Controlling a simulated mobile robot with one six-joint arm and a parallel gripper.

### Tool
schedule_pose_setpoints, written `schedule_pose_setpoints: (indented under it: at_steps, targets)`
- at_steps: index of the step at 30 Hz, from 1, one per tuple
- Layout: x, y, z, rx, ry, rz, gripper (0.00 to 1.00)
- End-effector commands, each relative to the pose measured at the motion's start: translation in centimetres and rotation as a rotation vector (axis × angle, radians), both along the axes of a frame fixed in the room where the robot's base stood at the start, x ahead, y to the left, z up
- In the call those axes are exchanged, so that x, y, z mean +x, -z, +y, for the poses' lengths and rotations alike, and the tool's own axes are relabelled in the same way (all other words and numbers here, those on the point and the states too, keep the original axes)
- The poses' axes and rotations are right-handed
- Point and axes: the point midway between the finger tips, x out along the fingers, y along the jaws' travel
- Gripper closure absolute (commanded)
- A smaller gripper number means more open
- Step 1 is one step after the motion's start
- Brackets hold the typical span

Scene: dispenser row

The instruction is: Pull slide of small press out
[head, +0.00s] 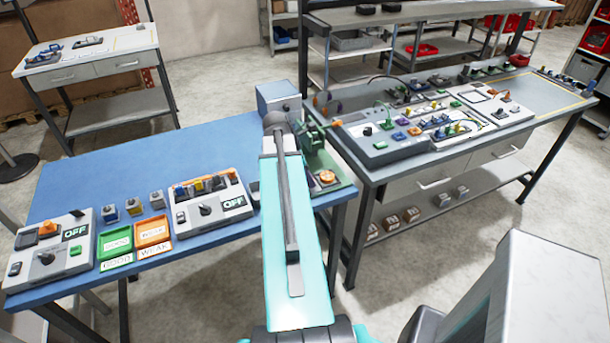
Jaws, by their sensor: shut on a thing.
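A green machine, which looks like the small press (313,137), stands at the right end of the blue table (110,175). My arm crosses in front of it and hides its left part. Its green base (338,193) reaches toward the table's near right corner and carries a round orange part (327,176). I cannot make out the slide or how far out it is. My gripper is hidden behind my own arm.
A grey-blue box (278,96) stands behind the press. Two control boxes reading OFF (50,247) (212,204) and green and orange trays (115,241) (153,232) lie to the left. A grey bench (375,174) with devices stands close on the right.

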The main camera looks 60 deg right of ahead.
Motion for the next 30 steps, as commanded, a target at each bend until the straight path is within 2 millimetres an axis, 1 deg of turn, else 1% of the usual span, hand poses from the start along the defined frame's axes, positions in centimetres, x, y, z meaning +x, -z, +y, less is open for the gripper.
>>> schedule_pose_setpoints:
  at_steps: [1, 7, 8, 9, 11, 23, 30]
  targets:
    - [-0.3, 0.0, 0.1, 0.002, 0.003, 0.005, 1.00]
    - [-0.3, 0.1, 0.1, 0.004, 0.004, 0.007, 1.00]
    - [-0.3, 0.1, 0.1, 0.005, 0.005, 0.008, 0.80]
    - [-0.4, 0.1, 0.2, 0.005, 0.005, 0.008, 0.74]
    - [-0.3, 0.1, 0.1, 0.005, 0.005, 0.008, 0.64]
    - [-0.2, -0.1, 0.1, 0.003, 0.002, 0.005, 0.63]
    - [0.2, -1.0, 0.4, 0.002, 0.002, 0.003, 0.63]
